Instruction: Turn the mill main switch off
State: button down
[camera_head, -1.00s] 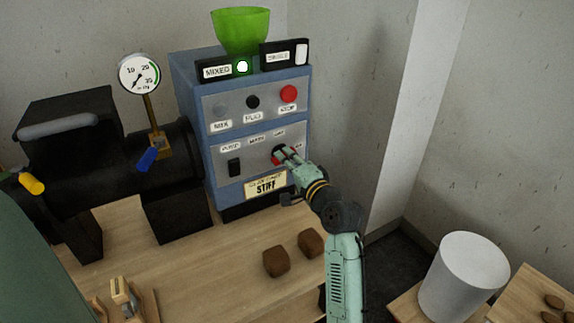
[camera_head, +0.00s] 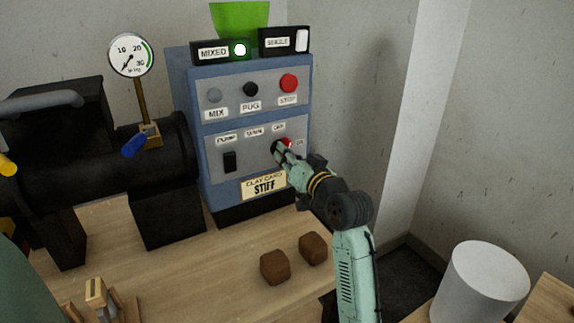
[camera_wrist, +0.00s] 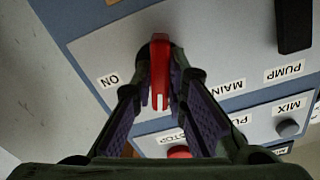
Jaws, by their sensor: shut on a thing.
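The main switch is a red rotary handle (camera_head: 287,142) on the lower grey panel of the blue mill control box (camera_head: 197,140). In the wrist view the red handle (camera_wrist: 160,68) lies between my fingers, its white-marked end pointing down the picture towards the STOP side. The ON label (camera_wrist: 109,81) is off to the left. My gripper (camera_head: 282,152) is shut on the handle; it also shows in the wrist view (camera_wrist: 162,88). The OFF label (camera_head: 278,127) is above the switch in the head view and is hidden in the wrist view.
A black pump switch (camera_head: 230,161) sits left on the same panel. MIX, PUG and red STOP (camera_head: 289,83) buttons are above. A gauge (camera_head: 131,55) stands left. Two brown blocks (camera_head: 274,267) lie on the bench in front; a white cylinder (camera_head: 487,285) stands right.

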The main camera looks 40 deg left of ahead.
jog(key=shift+n+b, duration=1.55)
jog(key=shift+n, duration=0.55)
jog(key=c, duration=1.6)
grip_release()
jog(key=v, duration=1.2)
jog(key=shift+s+a, duration=0.1)
